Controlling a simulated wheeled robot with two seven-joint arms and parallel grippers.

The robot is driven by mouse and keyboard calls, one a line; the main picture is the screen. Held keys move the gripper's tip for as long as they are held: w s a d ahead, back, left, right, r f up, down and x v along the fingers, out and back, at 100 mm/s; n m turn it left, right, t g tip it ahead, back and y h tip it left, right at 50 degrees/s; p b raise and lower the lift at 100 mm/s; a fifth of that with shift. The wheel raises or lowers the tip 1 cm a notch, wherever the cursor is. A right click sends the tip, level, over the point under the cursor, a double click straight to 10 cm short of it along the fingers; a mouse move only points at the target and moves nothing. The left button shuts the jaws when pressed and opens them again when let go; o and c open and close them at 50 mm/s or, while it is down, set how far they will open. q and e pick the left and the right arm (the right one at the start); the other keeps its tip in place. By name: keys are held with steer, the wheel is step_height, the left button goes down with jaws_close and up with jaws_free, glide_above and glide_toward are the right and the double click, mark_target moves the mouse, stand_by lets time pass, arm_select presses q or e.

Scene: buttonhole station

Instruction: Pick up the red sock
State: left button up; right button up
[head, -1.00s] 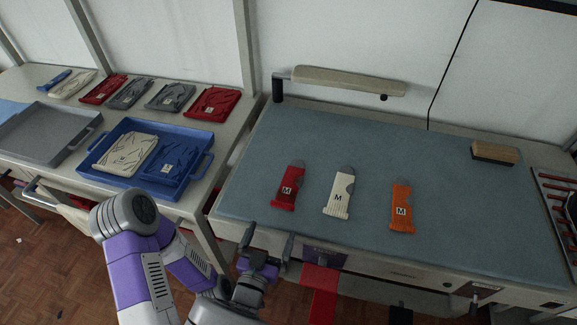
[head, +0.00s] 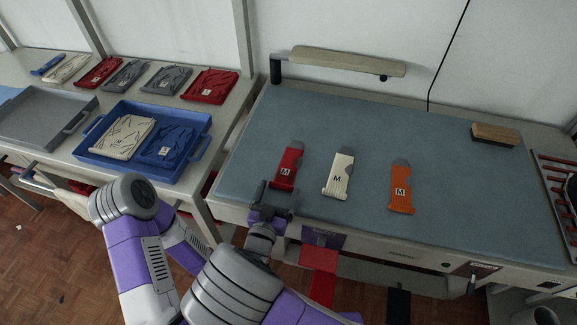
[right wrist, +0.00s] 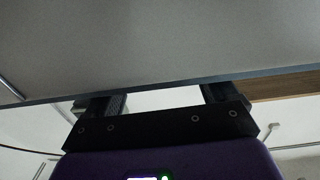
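The red sock (head: 287,168) lies flat on the blue-grey mat of the table, with a grey patch at its far end and a white "M" label. A white sock (head: 338,175) and an orange sock (head: 401,188) lie to its right. My right gripper (head: 276,188) is open at the table's front edge, just short of the red sock's near end. I cannot tell its height above the mat. In the right wrist view its open fingers (right wrist: 162,100) show with nothing between them, and no sock is seen there. My left gripper is out of view.
A blue tray (head: 188,180) with folded garments and a grey tray (head: 82,122) stand on the left table. A wooden brush (head: 495,134) lies at the back right. The mat (head: 300,115) behind the socks is clear.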

steer(key=c, duration=0.7)
steer(key=shift+c, duration=0.2)
steer(key=shift+r, duration=0.1)
